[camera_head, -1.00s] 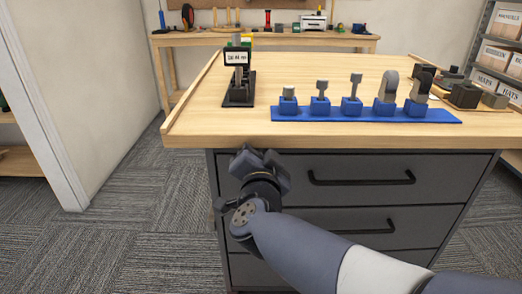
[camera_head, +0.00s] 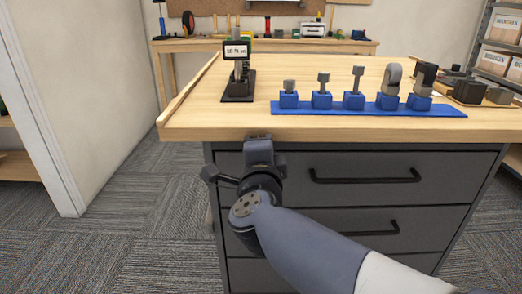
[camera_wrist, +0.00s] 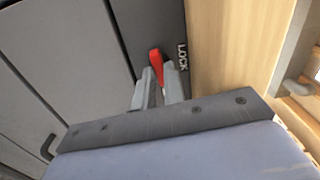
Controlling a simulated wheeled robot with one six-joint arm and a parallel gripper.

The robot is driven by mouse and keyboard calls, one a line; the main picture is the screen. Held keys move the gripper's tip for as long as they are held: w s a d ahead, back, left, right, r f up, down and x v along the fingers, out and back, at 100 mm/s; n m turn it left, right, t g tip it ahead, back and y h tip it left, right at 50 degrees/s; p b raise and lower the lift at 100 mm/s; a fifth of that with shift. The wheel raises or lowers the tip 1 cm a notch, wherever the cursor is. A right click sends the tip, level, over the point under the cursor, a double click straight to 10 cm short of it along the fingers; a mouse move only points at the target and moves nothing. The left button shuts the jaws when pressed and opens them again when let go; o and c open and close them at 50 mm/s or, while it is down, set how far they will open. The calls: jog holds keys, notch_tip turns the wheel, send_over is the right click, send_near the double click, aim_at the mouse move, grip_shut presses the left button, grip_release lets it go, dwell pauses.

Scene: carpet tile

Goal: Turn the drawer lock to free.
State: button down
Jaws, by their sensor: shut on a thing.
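The drawer lock's red lever (camera_wrist: 157,57) shows in the wrist view on a dark grey front panel. White letters reading "LOCK" (camera_wrist: 183,57) stand just right of it. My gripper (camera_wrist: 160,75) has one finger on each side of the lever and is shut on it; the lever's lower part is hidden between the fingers. In the head view my gripper (camera_head: 258,142) is at the upper left of the top drawer (camera_head: 400,165), just under the worktop edge, and hides the lock there. I cannot tell from the lever's angle which setting it is at.
The wooden worktop (camera_head: 330,125) overhangs the drawers. On it stand a blue strip (camera_head: 435,110) with several grey-topped blue blocks and a black stand with a display (camera_head: 237,50). A black drawer handle (camera_head: 365,176) lies right of my gripper. Open carpet is at the left.

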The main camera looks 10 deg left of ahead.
jog(key=shift+m, duration=0.6)
jog(key=c, duration=1.5)
grip_release()
jog(key=shift+s, duration=0.1)
jog(key=shift+p+v, duration=1.4)
jog(key=shift+v, duration=3.95)
jog(key=b+x, duration=0.3)
jog(key=x, duration=0.8)
